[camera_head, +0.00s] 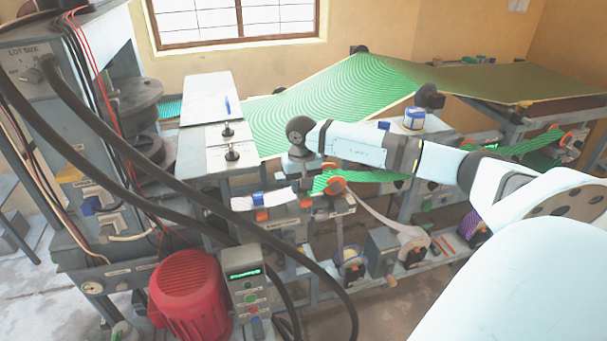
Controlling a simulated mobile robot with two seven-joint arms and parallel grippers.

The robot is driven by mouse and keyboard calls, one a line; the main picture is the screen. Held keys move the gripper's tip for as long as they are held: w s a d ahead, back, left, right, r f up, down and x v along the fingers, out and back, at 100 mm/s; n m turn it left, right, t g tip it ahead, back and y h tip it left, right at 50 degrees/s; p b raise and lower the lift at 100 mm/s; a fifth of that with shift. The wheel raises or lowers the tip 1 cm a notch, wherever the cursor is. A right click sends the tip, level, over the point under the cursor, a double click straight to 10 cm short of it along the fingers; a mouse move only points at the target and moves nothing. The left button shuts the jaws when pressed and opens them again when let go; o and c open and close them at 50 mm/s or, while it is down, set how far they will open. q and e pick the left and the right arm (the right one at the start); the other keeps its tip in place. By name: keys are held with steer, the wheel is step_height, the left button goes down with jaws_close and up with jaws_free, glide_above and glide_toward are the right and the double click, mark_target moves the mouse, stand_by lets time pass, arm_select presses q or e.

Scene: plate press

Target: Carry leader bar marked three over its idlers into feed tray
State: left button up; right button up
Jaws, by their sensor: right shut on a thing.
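My right arm comes in from the right, and its gripper (303,168) points down over the middle of the machine. It is shut on a small piece at the near end of a narrow green striped strip (372,176), apparently the leader bar. The fingers and wrist hide most of it, and no mark three can be read. Orange-ended idlers (336,186) stand close to the right of the gripper. A low tray (277,222) with a white strip and a blue piece lies to its left; I cannot tell whether it is the feed tray. My left gripper is out of view.
A wide green striped web (330,98) slopes behind the gripper. A grey table with knobs (226,146) stands to the left. Thick black cables (185,217) cross in front. A red motor (189,289) and control box (248,287) stand at the lower left.

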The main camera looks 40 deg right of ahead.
steer(key=w+d+f+b, duration=0.1)
steer(key=w, duration=0.1)
steer(key=w+d+f+b, duration=0.1)
steer(key=w, duration=0.1)
steer(key=w+d+f+b, duration=0.1)
steer(key=w+b, duration=0.1)
steer(key=shift+w+d+f, duration=0.3)
steer(key=shift+f, duration=0.1)
steer(key=shift+f+b, duration=0.55)
steer(key=shift+f, duration=0.3)
step_height(320, 180, down, 2)
steer(key=shift+f+b, duration=0.1)
steer(key=shift+b, duration=0.65)
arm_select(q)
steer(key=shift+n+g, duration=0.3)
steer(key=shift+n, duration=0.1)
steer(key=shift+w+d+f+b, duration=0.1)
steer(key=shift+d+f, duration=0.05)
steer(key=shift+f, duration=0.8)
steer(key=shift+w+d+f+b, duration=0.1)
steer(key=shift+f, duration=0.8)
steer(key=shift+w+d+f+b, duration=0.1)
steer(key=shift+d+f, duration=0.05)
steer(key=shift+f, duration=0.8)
arm_select(e)
steer(key=shift+f, duration=0.45)
